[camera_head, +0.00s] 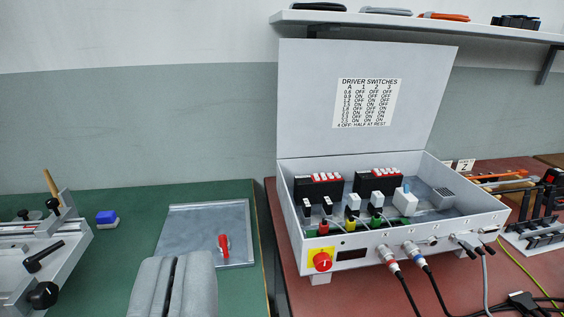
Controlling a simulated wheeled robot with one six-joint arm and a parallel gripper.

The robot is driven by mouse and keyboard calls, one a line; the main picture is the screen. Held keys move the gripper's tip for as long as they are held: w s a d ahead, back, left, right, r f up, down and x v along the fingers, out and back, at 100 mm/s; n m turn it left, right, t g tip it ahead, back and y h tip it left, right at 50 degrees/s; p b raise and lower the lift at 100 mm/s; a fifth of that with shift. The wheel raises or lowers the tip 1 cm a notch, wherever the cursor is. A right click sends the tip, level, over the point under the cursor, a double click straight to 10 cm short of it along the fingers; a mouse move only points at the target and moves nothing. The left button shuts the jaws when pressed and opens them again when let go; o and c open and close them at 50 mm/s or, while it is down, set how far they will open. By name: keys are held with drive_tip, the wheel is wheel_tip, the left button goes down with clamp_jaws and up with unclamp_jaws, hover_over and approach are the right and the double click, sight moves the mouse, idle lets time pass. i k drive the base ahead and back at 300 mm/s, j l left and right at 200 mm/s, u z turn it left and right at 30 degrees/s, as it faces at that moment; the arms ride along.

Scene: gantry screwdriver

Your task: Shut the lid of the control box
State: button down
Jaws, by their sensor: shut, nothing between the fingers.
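The control box (345,262) is a light grey case on the red-brown bench at the right. Its lid (310,100) stands open, raised nearly upright at the back, with a printed "DRIVER SWITCHES" label on its inner face. Inside the box are black switch blocks with red and white switches, and several connectors. A red stop button on a yellow plate and plugged cables show on the front wall. My gripper (178,262) is at the lower left of the picture, its two grey fingers together and empty. It is left of the box and apart from it and the lid.
A shelf (420,22) with several items hangs above the lid. A green bench (130,225) at the left holds a metal tray (195,207) with a red-handled item, a blue block (106,216) and a clamp fixture (35,255). Cables and tools crowd the right bench.

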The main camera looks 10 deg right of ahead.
sight(336, 97)
drive_tip(key=i+l, duration=0.1)
drive_tip(key=l, duration=0.95)
drive_tip(key=i+l, duration=0.15)
drive_tip(key=l, duration=0.35)
drive_tip(key=i+l, duration=0.1)
drive_tip(key=l, duration=0.4)
drive_tip(key=l+z, duration=0.1)
drive_tip(key=l, duration=0.4)
drive_tip(key=i+l, duration=0.15)
drive_tip(key=l, duration=0.4)
drive_tip(key=i+l, duration=0.15)
drive_tip(key=l, duration=0.35)
